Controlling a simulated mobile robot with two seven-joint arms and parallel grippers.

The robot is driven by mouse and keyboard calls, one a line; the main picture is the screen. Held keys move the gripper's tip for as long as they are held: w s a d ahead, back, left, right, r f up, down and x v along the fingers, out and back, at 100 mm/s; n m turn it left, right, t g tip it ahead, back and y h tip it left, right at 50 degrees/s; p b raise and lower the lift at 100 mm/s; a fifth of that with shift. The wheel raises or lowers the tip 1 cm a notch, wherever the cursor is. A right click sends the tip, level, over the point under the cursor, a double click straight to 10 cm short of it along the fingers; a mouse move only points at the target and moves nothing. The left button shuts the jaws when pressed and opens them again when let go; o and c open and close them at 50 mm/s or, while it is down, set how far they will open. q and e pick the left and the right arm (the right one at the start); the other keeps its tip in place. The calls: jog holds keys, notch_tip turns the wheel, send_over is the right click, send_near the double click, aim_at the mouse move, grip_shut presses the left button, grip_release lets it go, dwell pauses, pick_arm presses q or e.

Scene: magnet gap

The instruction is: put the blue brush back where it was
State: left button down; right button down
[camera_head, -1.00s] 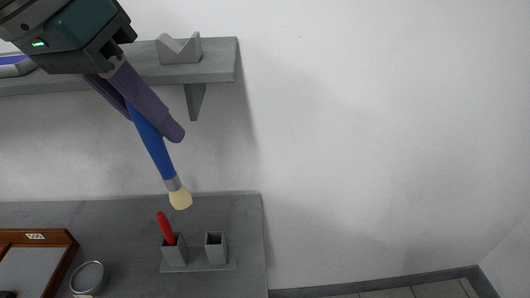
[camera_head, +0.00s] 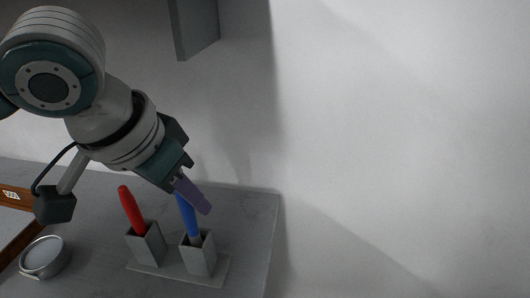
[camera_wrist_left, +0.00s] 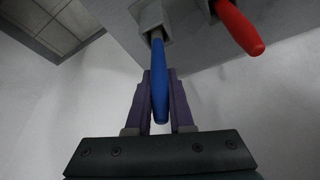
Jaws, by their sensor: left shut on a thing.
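The blue brush (camera_head: 187,218) stands nearly upright, its bristle end down inside the right cup of the grey two-cup holder (camera_head: 150,268). Its bristles are hidden in the cup. My left gripper (camera_head: 198,207) has its purple fingers on the upper part of the blue handle. In the left wrist view the blue handle (camera_wrist_left: 159,95) lies between both fingers, and its other end goes into the square cup (camera_wrist_left: 152,20). My right gripper is not in view.
A red-handled tool (camera_head: 131,210) stands in the left cup, close beside the brush. A round metal dish (camera_head: 44,257) and a wood-framed board (camera_head: 14,200) lie to the left on the grey table (camera_head: 245,215). A shelf bracket (camera_head: 194,28) is above.

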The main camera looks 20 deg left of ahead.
aim_at(193, 213)
pick_arm(q)
jog(key=shift+f, duration=1.8)
jog(key=shift+f, duration=0.1)
jog(key=c, duration=0.8)
grip_release()
jog(key=shift+r, duration=0.4)
jog(key=p+v, duration=0.2)
jog(key=v, duration=0.9)
jog(key=shift+r, duration=0.2)
jog(key=shift+s, duration=0.1)
